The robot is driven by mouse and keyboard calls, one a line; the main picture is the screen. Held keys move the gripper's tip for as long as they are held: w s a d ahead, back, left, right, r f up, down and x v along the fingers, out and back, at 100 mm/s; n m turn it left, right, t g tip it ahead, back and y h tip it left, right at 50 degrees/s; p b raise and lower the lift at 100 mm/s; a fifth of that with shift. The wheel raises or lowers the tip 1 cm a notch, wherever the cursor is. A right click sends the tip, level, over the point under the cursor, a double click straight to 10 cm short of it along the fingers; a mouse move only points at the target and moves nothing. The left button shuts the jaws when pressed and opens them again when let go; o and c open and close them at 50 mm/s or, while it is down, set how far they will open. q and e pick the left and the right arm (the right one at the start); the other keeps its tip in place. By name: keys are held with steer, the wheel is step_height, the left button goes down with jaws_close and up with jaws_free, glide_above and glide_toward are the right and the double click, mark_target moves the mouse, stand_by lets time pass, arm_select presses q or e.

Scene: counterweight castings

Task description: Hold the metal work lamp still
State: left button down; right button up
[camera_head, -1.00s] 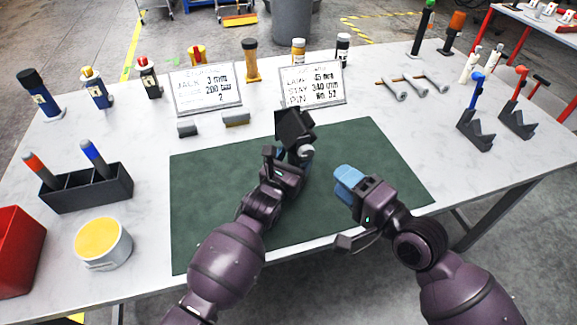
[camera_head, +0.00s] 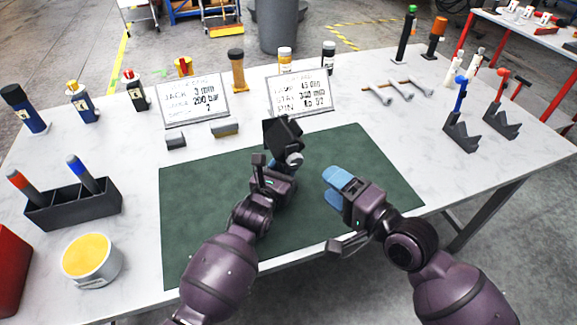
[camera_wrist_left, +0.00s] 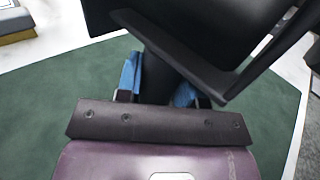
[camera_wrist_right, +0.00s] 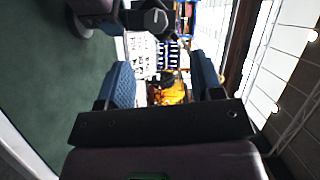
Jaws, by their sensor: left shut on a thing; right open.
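The metal work lamp (camera_head: 281,133) is a dark, boxy thing above the back part of the green mat (camera_head: 215,225). My left gripper (camera_head: 280,168) is shut on it from the front; in the left wrist view the blue fingers lie on both sides of the lamp's dark body (camera_wrist_left: 165,75). The lamp's lower end is hidden by my gripper and arm. My right gripper (camera_head: 335,188) is open and empty over the right half of the mat, to the right of the lamp and apart from it. The right wrist view shows nothing between its blue fingers (camera_wrist_right: 160,90).
Two sign boards (camera_head: 195,100) (camera_head: 300,95) stand behind the mat. A black holder (camera_head: 75,207) with markers and a yellow-topped tin (camera_head: 90,260) are at left. Dark notched stands (camera_head: 461,135) and several wrenches (camera_head: 402,88) are at right.

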mark_target(297, 164)
steer(key=s+a+f+n+g+h, duration=0.1)
steer(key=s+a+f+n, duration=0.15)
steer(key=n, duration=1.25)
steer(key=s+a+f+n+h, duration=0.2)
steer(key=a+n, duration=0.1)
steer(key=n, duration=1.1)
steer(key=d+r+n+t+h, duration=0.25)
steer(key=n+t, duration=0.25)
steer(key=n, duration=1.4)
steer(key=shift+y, duration=0.25)
steer(key=x, duration=1.2)
steer(key=shift+d+r, duration=0.15)
steer(key=shift+d, duration=0.15)
